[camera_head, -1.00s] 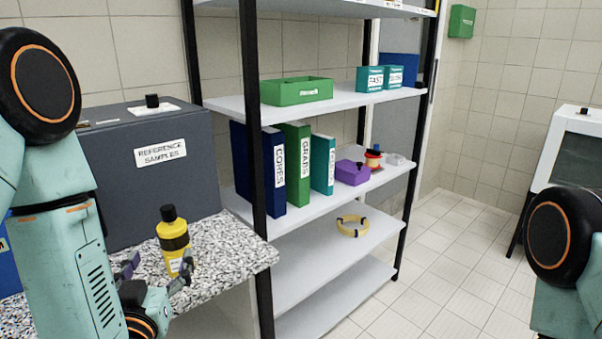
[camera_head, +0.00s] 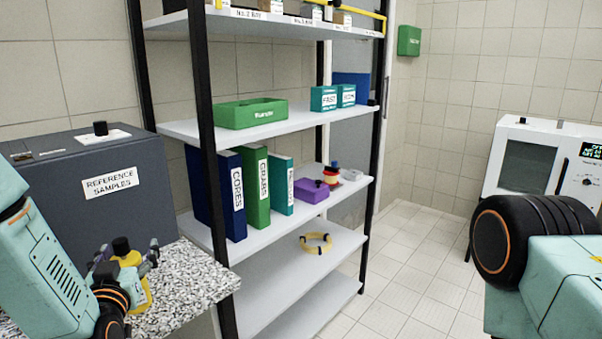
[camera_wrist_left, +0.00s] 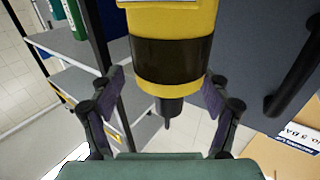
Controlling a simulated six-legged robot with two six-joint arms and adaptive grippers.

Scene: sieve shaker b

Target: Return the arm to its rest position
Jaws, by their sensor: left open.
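A yellow bottle (camera_head: 140,292) with a black cap stands on the speckled counter (camera_head: 200,286) at the lower left of the head view. My left gripper (camera_head: 125,258) is at the bottle's upper part, its fingers spread on either side near the cap, partly hiding it. In the left wrist view my open left gripper (camera_wrist_left: 164,88) has its two fingers apart, and the yellow bottle (camera_wrist_left: 172,65) with its dark band and black tip shows between and beyond them. I see a gap on each side of the tip. My right arm shows at the right edge; its gripper is out of view.
A dark grey box (camera_head: 85,195) labelled Reference Samples stands close behind the bottle. A shelf rack (camera_head: 215,180) with binders, a green tray (camera_head: 250,113) and a yellow ring (camera_head: 316,243) stands right of the counter. Tiled floor (camera_head: 400,260) is clear before a white appliance (camera_head: 530,160).

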